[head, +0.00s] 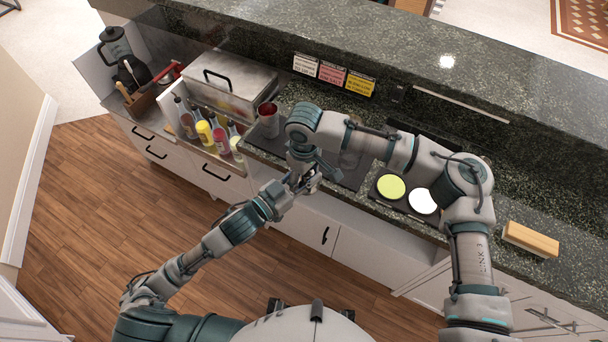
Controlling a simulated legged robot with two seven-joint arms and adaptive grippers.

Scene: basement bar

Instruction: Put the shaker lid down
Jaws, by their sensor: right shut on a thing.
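My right gripper (309,178) reaches down over the front edge of the counter and is shut on a small silvery thing, which looks like the shaker lid but is mostly hidden by the fingers. My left gripper (291,187) is right beside it, just in front of the counter edge; the two overlap in the picture, and I cannot tell whether its jaws are open. A metal cup with a reddish inside (268,120) stands on the dark mat behind the grippers.
Several bottles (205,132) stand in a rack to the left, before a lidded metal bin (230,85). A green disc (390,187) and a white disc (423,201) lie in a dark tray to the right. A wooden block (530,240) sits farther right, with clear counter around it.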

